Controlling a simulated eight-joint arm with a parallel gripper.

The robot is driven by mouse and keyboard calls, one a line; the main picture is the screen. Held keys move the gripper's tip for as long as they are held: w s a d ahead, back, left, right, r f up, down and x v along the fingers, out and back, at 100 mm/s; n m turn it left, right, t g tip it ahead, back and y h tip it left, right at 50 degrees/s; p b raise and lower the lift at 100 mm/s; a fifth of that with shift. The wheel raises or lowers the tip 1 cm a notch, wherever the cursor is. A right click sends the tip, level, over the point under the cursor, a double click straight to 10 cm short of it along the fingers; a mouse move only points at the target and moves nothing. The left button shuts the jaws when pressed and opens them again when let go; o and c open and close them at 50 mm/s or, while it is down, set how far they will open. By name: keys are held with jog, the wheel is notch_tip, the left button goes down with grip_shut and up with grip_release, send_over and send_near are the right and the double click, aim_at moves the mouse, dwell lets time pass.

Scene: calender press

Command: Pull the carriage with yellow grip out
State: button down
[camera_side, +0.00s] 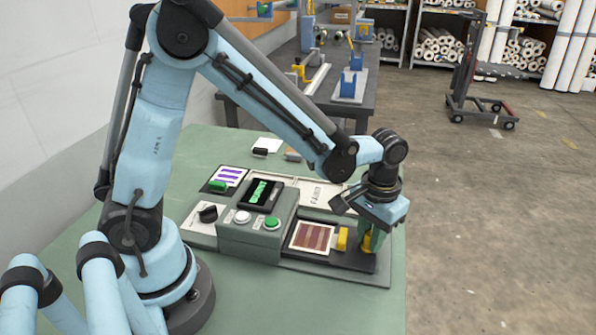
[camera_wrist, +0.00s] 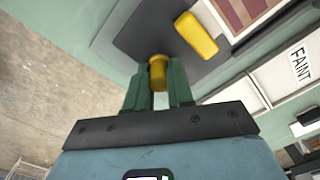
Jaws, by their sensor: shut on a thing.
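The carriage (camera_side: 355,257) is a dark flat plate reaching out to the right of the grey press (camera_side: 258,228). It carries a brown striped card (camera_side: 313,237), a yellow block (camera_side: 342,239) and an upright yellow grip (camera_side: 366,244) near its outer end. My gripper (camera_side: 371,240) points down over that end, its green fingers shut on the yellow grip. In the wrist view the grip (camera_wrist: 158,72) sits between my gripper's fingertips (camera_wrist: 158,82). The yellow block (camera_wrist: 196,35) lies apart from the fingers.
The press has a green-lit display (camera_side: 261,192) and a green button (camera_side: 271,223). A white tray marked FAINT (camera_side: 318,196) lies behind the carriage. A purple-striped card (camera_side: 228,176) with a green grip (camera_side: 217,186) is at the left. Bare floor lies beyond the table's right edge.

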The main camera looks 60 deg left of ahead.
jog(key=shift+w+d, duration=0.8)
jog(key=shift+w, duration=0.1)
jog(key=c, duration=1)
grip_release()
jog(key=shift+s+r, duration=0.1)
notch_tip(320, 180, up, 12)
jog(key=shift+f, duration=0.1)
